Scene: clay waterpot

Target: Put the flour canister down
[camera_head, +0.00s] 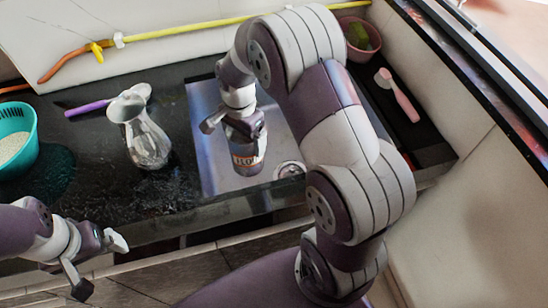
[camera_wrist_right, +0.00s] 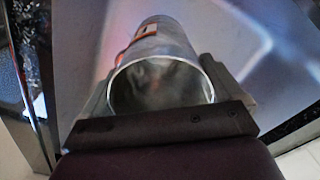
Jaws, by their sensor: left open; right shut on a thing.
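The flour canister (camera_head: 247,160) is a metal cylinder with a dark and orange lettered label. It appears upright over the grey sink basin (camera_head: 206,115); I cannot tell whether its base touches the surface. My right gripper (camera_head: 236,125) is shut on the canister near its top. In the right wrist view the canister (camera_wrist_right: 160,82) shows its round open rim between the fingers of the right gripper (camera_wrist_right: 160,100). My left gripper (camera_head: 100,264) is open and empty in front of the counter's edge, at the lower left.
A silver pitcher (camera_head: 145,140) stands on the dark counter (camera_head: 110,185) left of the basin. A purple-handled utensil (camera_head: 88,107) lies behind it, and a teal basket (camera_head: 14,140) is at far left. A pink brush (camera_head: 400,97) and pink pot (camera_head: 362,38) are at right.

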